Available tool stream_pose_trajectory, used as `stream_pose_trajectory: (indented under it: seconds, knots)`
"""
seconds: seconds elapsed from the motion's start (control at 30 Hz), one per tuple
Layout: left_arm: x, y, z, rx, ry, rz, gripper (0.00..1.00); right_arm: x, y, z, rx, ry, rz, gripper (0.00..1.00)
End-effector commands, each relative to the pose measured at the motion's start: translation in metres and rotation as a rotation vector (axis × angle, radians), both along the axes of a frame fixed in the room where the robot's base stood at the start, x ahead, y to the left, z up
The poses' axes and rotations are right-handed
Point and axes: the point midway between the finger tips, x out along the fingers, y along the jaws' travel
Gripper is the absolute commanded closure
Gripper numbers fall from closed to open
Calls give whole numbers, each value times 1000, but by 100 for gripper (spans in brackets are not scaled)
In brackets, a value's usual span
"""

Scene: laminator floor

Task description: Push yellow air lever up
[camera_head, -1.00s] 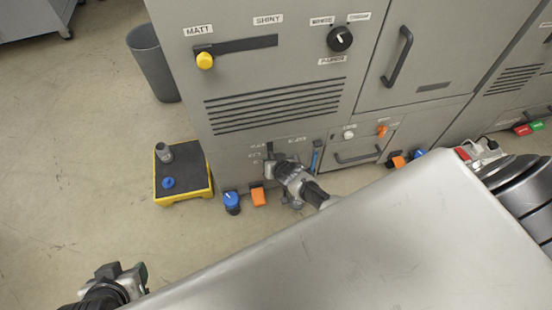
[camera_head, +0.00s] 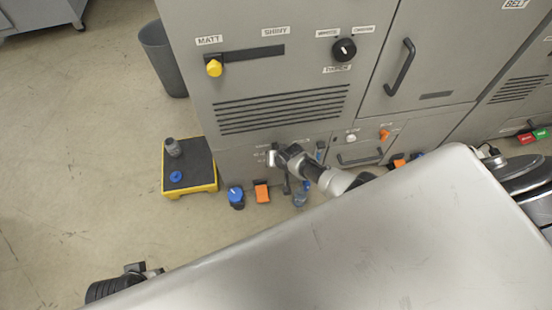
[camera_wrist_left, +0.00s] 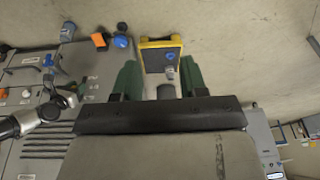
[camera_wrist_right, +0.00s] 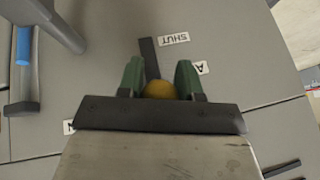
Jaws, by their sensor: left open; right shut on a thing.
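The yellow air lever knob (camera_wrist_right: 158,90) sits between the green fingers of my right gripper (camera_wrist_right: 158,76), which is shut on it. The labels there appear upside down. A dark slot (camera_wrist_right: 149,58) runs from the knob past the "SHUT" label (camera_wrist_right: 174,39); another label, starting with "A", is partly hidden by a finger. In the head view my right gripper (camera_head: 272,157) is at the lower panel of the grey machine (camera_head: 245,145) and covers the lever. My left gripper (camera_wrist_left: 160,78) is open and empty; it shows at the bottom left of the head view (camera_head: 143,270).
Another yellow knob (camera_head: 214,68) sits at the "MATT" end of a higher slot. A yellow-edged step (camera_head: 188,168), a blue knob (camera_head: 236,197) and an orange pedal (camera_head: 262,193) are low down. A bin (camera_head: 163,58) stands left.

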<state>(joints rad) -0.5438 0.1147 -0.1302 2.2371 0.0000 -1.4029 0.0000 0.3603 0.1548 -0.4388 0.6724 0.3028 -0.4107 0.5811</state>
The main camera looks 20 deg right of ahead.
Motion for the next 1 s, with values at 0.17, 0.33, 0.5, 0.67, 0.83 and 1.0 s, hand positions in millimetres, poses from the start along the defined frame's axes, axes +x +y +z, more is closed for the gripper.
stream_pose_trajectory:
  seconds: [0.17,0.33,0.5,0.67,0.83,1.0]
  knots:
    - [1,0,-7,0,5,-1,57,0,-1,1,3,22,-1,100]
    - [1,0,-9,0,3,-1,57,0,-1,1,4,25,0,100]
    - [1,0,-8,0,3,-1,57,0,-1,1,4,25,0,100]
    - [1,0,-8,0,4,0,57,0,-1,1,5,24,-1,50]
    - [1,0,-8,0,4,0,57,0,0,1,5,23,-1,40]
    - [1,0,-8,0,4,0,57,0,0,1,5,23,-1,40]
